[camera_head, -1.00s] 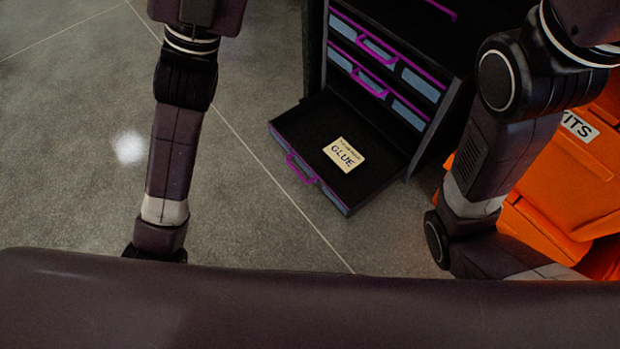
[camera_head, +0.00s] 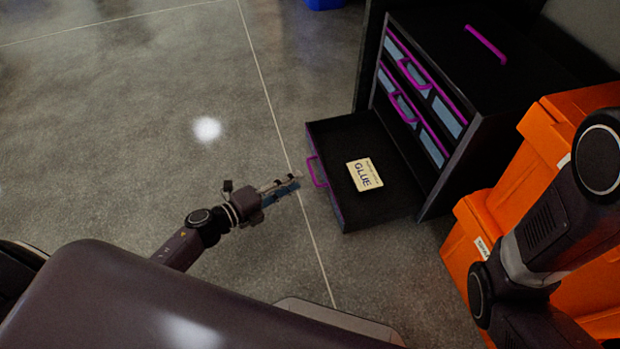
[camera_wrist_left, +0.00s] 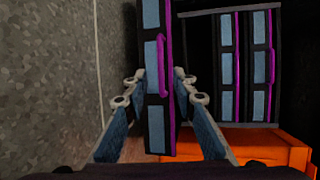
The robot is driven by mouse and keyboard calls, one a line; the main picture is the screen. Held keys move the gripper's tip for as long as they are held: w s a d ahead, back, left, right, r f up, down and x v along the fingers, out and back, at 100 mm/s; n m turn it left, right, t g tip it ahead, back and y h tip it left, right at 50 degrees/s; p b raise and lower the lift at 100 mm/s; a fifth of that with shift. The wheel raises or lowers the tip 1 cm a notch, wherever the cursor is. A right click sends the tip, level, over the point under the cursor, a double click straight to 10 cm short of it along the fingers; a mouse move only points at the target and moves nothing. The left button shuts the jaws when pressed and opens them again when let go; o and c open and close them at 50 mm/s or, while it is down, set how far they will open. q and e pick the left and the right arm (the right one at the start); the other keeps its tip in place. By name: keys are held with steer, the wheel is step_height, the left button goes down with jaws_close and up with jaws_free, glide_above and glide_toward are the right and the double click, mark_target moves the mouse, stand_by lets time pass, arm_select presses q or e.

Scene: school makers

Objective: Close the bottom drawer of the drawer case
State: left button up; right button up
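The black drawer case (camera_head: 470,132) stands at the upper right in the head view, with purple handles. Its bottom drawer (camera_head: 390,205) is pulled out and holds a cream card marked GLUE (camera_head: 365,174). The drawer's purple handle (camera_head: 316,171) faces left. My left gripper (camera_head: 284,186) is just left of the drawer front, apart from it, pointing at it. In the left wrist view the gripper (camera_wrist_left: 158,85) is open, and the drawer front (camera_wrist_left: 154,125) appears between its fingers, with the handle on its right side. My right arm shows at the right; its gripper is out of view.
Orange bins (camera_head: 535,160) are stacked right of the case, near my right arm. The two upper drawers (camera_head: 415,95) are shut. The grey floor left of the drawer is clear. A blue object (camera_head: 325,3) sits at the top edge.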

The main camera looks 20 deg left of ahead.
arm_select(q)
steer(key=b+x, duration=0.2)
steer(key=x, duration=0.2)
steer(key=shift+w+d+f, duration=0.1)
steer(key=shift+w+f, duration=0.05)
steer(key=shift+w, duration=0.05)
steer(key=shift+w+d, duration=0.4)
steer(key=shift+w, duration=0.15)
jaws_close()
